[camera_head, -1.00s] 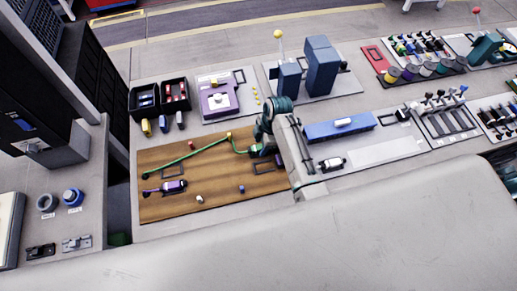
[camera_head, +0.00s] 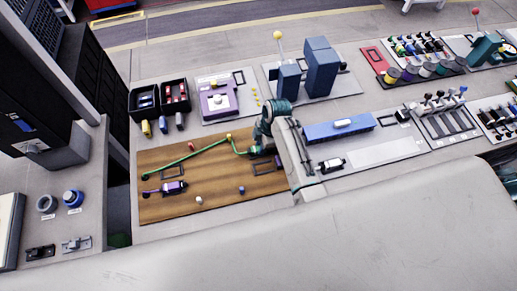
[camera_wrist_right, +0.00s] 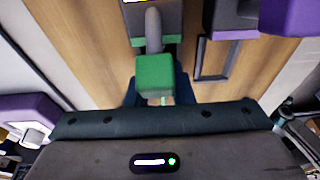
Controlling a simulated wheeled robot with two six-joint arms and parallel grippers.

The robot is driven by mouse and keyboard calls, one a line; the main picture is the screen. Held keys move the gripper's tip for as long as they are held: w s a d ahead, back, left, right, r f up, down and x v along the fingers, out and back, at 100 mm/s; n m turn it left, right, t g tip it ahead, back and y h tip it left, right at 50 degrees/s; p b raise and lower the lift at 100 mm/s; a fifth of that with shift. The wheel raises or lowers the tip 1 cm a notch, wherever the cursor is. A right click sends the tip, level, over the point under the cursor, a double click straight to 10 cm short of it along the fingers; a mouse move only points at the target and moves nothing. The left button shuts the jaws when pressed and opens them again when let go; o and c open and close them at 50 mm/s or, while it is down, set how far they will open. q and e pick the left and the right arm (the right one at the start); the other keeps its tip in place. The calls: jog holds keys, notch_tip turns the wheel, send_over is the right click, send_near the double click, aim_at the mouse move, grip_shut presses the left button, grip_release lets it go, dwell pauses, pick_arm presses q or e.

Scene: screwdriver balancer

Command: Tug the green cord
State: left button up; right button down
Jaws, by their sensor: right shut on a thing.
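The green cord (camera_head: 190,156) runs over a brown wooden board, from near a purple tool (camera_head: 173,187) at the left, up to a yellow peg (camera_head: 229,137), then down to the right. My right gripper (camera_head: 257,149) is at the cord's right end, low over the board. In the right wrist view a green block (camera_wrist_right: 155,75) with a grey rod above it sits at the right gripper (camera_wrist_right: 160,98), which is shut on this green end. The fingertips are mostly hidden by the block and the gripper body. My left gripper is not in view.
The wooden board (camera_head: 215,205) also bears a few small pegs and dark rectangular outlines. Black bins (camera_head: 145,101), a purple fixture (camera_head: 216,101) and blue blocks (camera_head: 319,70) stand behind it. A blue bar (camera_head: 340,129) lies to the right. The board's front part is mostly clear.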

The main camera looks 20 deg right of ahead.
jog(key=shift+r+p, duration=0.1)
jog(key=shift+p, duration=0.3)
dwell(0.8)
jog(key=c, duration=1.2)
grip_release()
jog(key=shift+c, duration=0.2)
jog(key=shift+a+r+v, duration=0.1)
jog(key=shift+a+v, duration=0.15)
jog(key=shift+v, duration=0.85)
jog(key=shift+a+r+v, duration=0.1)
jog(key=shift+a+v, duration=0.2)
jog(key=shift+v, duration=0.85)
jog(key=shift+a+v, duration=0.25)
jog(key=shift+v, duration=0.85)
